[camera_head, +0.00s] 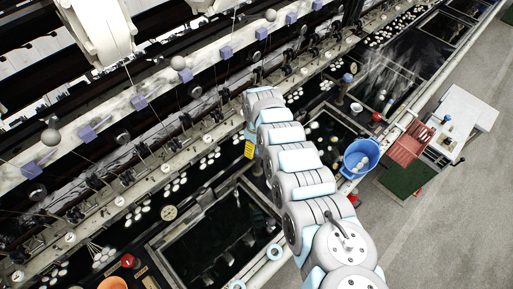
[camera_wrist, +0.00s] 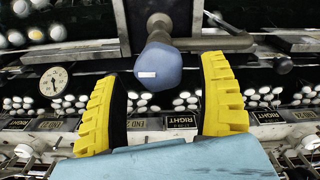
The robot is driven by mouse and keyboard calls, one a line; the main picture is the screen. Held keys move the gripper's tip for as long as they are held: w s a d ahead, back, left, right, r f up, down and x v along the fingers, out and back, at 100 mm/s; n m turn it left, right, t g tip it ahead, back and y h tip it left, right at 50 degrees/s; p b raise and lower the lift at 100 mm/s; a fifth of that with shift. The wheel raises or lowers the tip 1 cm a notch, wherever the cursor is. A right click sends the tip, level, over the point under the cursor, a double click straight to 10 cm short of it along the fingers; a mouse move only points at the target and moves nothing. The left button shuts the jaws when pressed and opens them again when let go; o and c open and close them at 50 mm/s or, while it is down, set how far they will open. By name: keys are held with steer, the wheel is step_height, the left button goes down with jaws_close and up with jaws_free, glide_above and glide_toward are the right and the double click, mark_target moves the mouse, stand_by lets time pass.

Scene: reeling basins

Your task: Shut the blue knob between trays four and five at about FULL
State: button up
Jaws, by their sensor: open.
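The blue knob (camera_wrist: 160,68) is in the upper middle of the wrist view, with a small white label on its face. It sits at the end of a grey metal stem below a round fitting. My gripper (camera_wrist: 161,85) is open, its two yellow ridged fingers on either side of the knob with visible gaps. In the head view my gripper (camera_head: 249,149) shows as a small yellow patch beside my arm, over the basin row. I cannot make out this knob there. The label is too small to read, so the knob's setting cannot be told.
A round dial (camera_wrist: 54,81) is at the left in the wrist view. A horizontal metal pipe (camera_wrist: 215,42) runs right of the knob's stem. Dark basins hold many white cocoons. In the head view a blue bucket (camera_head: 359,158) stands right of my arm; grey floor lies beyond.

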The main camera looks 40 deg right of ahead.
steer(key=shift+f, duration=0.5)
steer(key=c, duration=1.2)
